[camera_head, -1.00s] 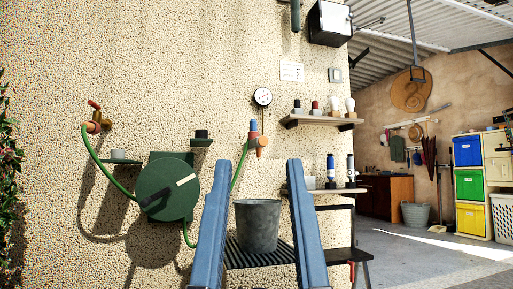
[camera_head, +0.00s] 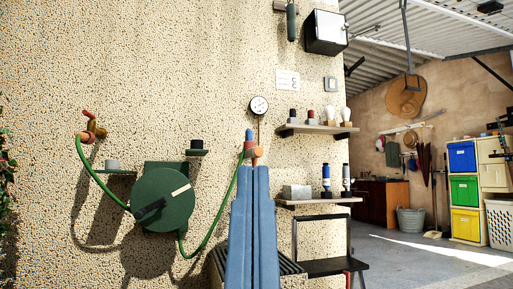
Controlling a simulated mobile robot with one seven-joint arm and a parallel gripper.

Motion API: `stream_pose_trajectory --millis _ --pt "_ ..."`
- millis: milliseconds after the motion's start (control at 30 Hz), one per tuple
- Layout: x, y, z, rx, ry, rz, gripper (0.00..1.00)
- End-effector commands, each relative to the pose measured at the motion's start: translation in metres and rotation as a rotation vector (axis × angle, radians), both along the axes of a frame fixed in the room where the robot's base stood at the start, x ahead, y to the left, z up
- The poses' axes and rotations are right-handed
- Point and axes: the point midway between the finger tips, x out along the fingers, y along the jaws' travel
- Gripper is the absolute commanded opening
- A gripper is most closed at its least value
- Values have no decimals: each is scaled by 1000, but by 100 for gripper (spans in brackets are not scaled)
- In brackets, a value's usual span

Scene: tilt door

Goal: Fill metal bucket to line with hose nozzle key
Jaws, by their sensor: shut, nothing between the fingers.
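My gripper (camera_head: 254,170) is shut and empty, its two blue fingers pressed together and pointing up in the middle of the view. The hose nozzle (camera_head: 257,152), orange with a blue part above it, hangs on the wall just above and behind the fingertips in the picture; I cannot tell whether they touch. A green hose (camera_head: 212,232) runs from it to the green reel (camera_head: 162,200). The metal bucket on the slatted stand (camera_head: 290,266) does not show now; my fingers cover that spot. No fill line or key can be made out.
A red-handled brass tap (camera_head: 93,128) is on the wall at left. A round gauge (camera_head: 259,105) hangs above the nozzle. Another bucket (camera_head: 411,221) stands on the open floor behind.

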Motion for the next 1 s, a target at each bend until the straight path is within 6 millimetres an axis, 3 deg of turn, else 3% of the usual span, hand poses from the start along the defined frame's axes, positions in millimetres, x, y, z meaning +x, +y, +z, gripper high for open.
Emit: stream_pose_trajectory --millis 33,1000 --pt "0 0 23 0 0 0 0" --pt "0 0 348 2 0 5 0"
